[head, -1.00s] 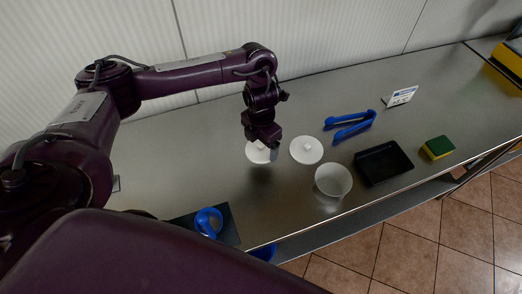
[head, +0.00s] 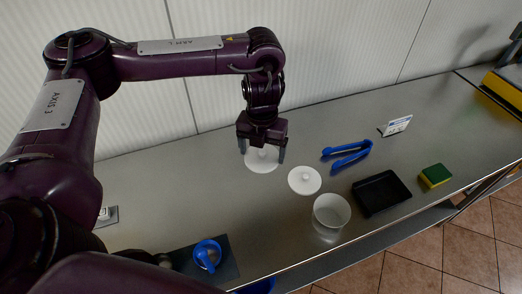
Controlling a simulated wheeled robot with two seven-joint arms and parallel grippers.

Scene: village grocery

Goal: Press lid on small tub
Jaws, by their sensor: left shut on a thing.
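My left gripper (head: 262,147) is shut on a round white lid (head: 262,162), with one finger at each side of it. The lid appears held level and raised above the metal counter. A second white lid with a small knob (head: 304,180) lies flat on the counter to its right. An open white tub (head: 331,212) stands upright in front of that second lid, near the front edge, to the right of and nearer than my gripper. Its mouth is uncovered. My right gripper is not in view.
Blue tongs (head: 347,155), a small sign (head: 396,126), a black tray (head: 381,193) and a green-yellow sponge (head: 435,175) lie to the right. A blue round item (head: 207,255) sits on a dark plate (head: 226,268) at front left.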

